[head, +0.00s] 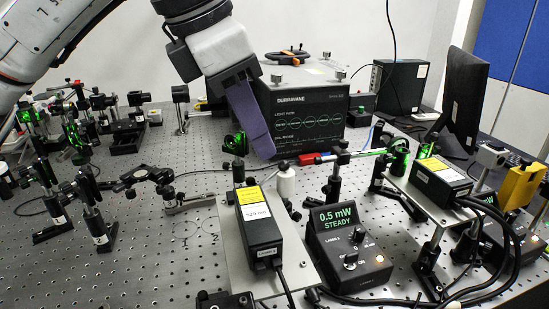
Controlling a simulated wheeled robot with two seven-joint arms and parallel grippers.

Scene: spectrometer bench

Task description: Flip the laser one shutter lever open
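My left gripper (264,150) comes down from the top left. Its purple-blue fingers overlap in the head view, so their gap is hidden. The fingertips are above and behind a black laser box (258,228) with yellow and white labels on a grey plate. A small red part (310,159) sits on a horizontal rod to the right of the fingertips, apart from them in the picture. A second black laser box (440,180) stands at the right. I cannot clearly tell which part is the shutter lever, or its position. My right gripper is out of view.
A controller (349,248) reads "0.5 mW STEADY". A large black Durravane box (310,115) stands behind the gripper. Optical mounts (92,215) crowd the left, and a dark monitor (464,100) stands at the right. Cables run along the front right. Bare perforated bench (150,260) shows front left.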

